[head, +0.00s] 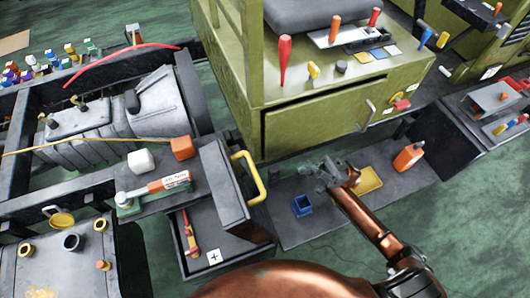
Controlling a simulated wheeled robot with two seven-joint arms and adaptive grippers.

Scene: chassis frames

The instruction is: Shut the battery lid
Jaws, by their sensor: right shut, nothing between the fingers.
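The battery lid (222,186) is a dark grey panel with a yellow handle (253,178) on its right side. It stands raised at the back of the open battery box (246,256). Inside the box I see a red and yellow item (189,238) and a white tag with a plus sign (214,257). My right gripper (328,172) is shut and empty, to the right of the yellow handle and apart from it, over the grey step. My left gripper is not in view.
The grey step holds a blue open cube (302,206), a yellow tray (368,180) and an orange bottle (408,157). A green cab (300,130) rises behind it. Left of the lid, a white cube (141,160) and an orange cube (182,148) sit on the dark frame.

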